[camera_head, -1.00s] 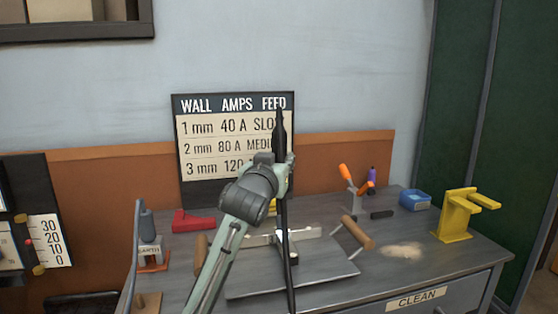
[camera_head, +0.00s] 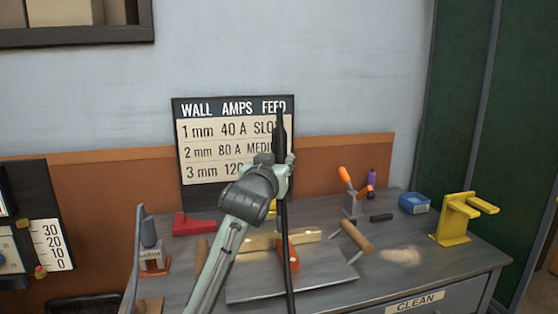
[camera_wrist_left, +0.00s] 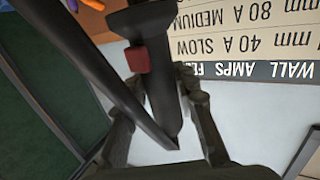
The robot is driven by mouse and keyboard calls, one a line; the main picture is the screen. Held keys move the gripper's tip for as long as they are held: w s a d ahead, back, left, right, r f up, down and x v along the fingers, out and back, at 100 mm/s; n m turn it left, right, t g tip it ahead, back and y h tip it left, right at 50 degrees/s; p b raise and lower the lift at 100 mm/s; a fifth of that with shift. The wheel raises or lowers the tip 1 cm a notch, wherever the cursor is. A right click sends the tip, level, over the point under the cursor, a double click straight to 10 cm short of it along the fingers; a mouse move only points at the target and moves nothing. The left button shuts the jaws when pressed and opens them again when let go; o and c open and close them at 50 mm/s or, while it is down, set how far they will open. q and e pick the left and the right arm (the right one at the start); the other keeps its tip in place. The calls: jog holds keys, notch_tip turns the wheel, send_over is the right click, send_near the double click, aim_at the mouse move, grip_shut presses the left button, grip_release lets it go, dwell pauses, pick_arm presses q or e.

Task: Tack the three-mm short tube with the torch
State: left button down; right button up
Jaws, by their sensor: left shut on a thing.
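My left gripper (camera_head: 278,172) is shut on the black torch (camera_head: 281,140), which it holds upright above the front of the bench. In the left wrist view the torch (camera_wrist_left: 150,85) sits between the fingers, with a red trigger on its side. The torch's cable hangs down past a grey plate (camera_head: 325,273). On the plate lies a yellowish bar (camera_head: 250,244), and an orange piece (camera_head: 293,257) stands beside the cable. My arm and the cable cover part of this area. I cannot clearly pick out the three-mm short tube. My right gripper is not in view.
A settings chart (camera_head: 225,150) stands behind. An earth clamp (camera_head: 152,262) and a red block (camera_head: 192,225) are at left. At right are a wooden-handled tool (camera_head: 356,236), a blue box (camera_head: 414,203) and a yellow stand (camera_head: 458,220). A dial panel (camera_head: 35,230) is far left.

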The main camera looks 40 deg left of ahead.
aim_at(278, 136)
pick_arm(q)
notch_tip(278, 136, up, 4)
jog(key=shift+r+p, duration=0.1)
jog(key=shift+p, duration=0.95)
jog(key=shift+r, duration=0.95)
